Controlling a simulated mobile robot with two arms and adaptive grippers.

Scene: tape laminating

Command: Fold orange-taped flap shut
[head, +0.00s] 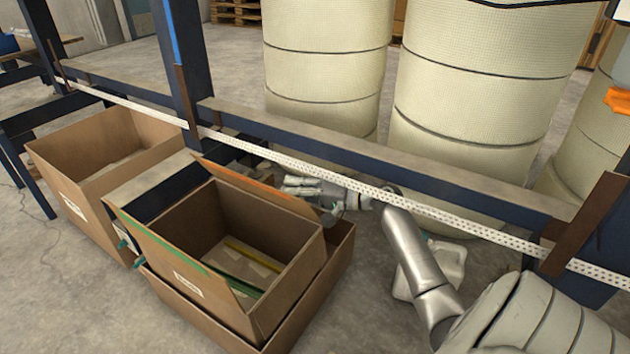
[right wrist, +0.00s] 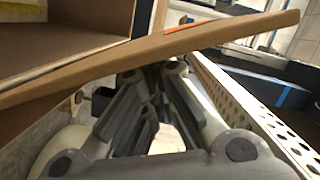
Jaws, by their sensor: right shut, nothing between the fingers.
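The inner cardboard box (head: 280,268) sits open inside a larger carton. Its flap with orange tape (head: 258,186) stands raised and tilted along the far side. My right gripper (head: 288,186) is behind this flap, on its outer side, its fingers closed and empty. In the right wrist view the flap (right wrist: 120,62) crosses just beyond the shut fingertips (right wrist: 152,76), with a bit of orange tape (right wrist: 190,27) on it. I cannot tell whether they touch. A flap with green tape (head: 165,250) stands up at the near left. My left gripper is not in view.
A perforated white rail (head: 330,176) on a blue frame runs just behind the box and across my right arm. Another open carton (head: 95,150) stands at the left. Large cream rolls (head: 325,70) stand behind the frame. Yellow tape (head: 253,254) shows inside the box.

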